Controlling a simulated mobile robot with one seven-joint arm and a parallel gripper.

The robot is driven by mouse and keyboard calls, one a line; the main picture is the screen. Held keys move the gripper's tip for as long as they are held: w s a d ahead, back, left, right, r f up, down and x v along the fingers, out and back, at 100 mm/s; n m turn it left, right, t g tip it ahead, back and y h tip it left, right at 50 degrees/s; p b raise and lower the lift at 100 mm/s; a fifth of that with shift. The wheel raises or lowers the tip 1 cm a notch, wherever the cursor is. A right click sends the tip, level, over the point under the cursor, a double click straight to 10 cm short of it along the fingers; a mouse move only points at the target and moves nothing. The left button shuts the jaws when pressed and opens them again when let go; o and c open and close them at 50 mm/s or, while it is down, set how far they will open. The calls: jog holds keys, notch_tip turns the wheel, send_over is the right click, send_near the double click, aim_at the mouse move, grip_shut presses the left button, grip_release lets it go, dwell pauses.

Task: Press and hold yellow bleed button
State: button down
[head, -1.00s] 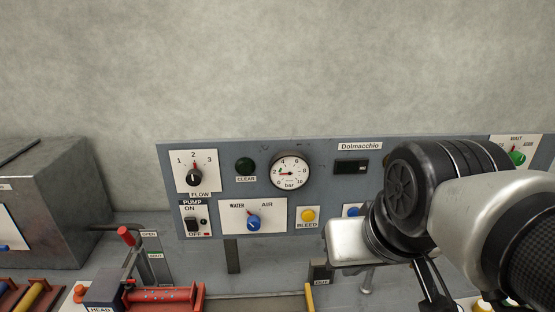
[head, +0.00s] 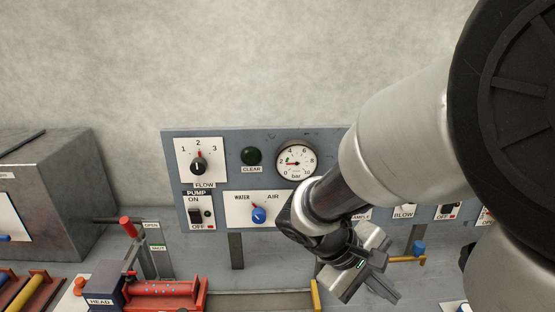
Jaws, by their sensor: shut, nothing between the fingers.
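The yellow bleed button is not visible now. My arm covers the part of the grey control panel (head: 225,150) right of the WATER/AIR knob (head: 259,215), where the button and its label showed earlier. My gripper (head: 381,287) is in front of the panel's lower edge, right of the WATER/AIR knob, and points down and to the right. Its fingers are shut with nothing between them. I see no contact between the gripper and the panel. The round pressure gauge (head: 297,163) is above, partly beside my arm, with its needle toward the low left side.
The panel also carries the FLOW knob (head: 198,167), the dark green CLEAR lamp (head: 251,156) and the PUMP switch (head: 195,216). A red-handled lever (head: 127,228) and red spool fixture (head: 165,292) stand at lower left.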

jog(key=w+a+f+n+t+h+b, duration=0.2)
jog(key=w+a+n+t, duration=0.3)
jog(key=w+n+t, duration=0.2)
jog(key=w+a+f+n+t+h+b, duration=0.2)
jog(key=w+a+n+t+h, duration=0.1)
jog(key=w+n+t, duration=0.4)
jog(key=w+a, duration=0.1)
jog(key=w, duration=0.2)
jog(key=shift+a+f+h, duration=0.3)
jog(key=shift+a+f, duration=0.05)
jog(key=shift+a, duration=0.05)
jog(key=w+b, duration=0.1)
jog(key=w, duration=0.7)
jog(key=shift+w, duration=0.4)
jog(key=shift+w, duration=0.1)
dwell(0.7)
jog(key=shift+w, duration=0.3)
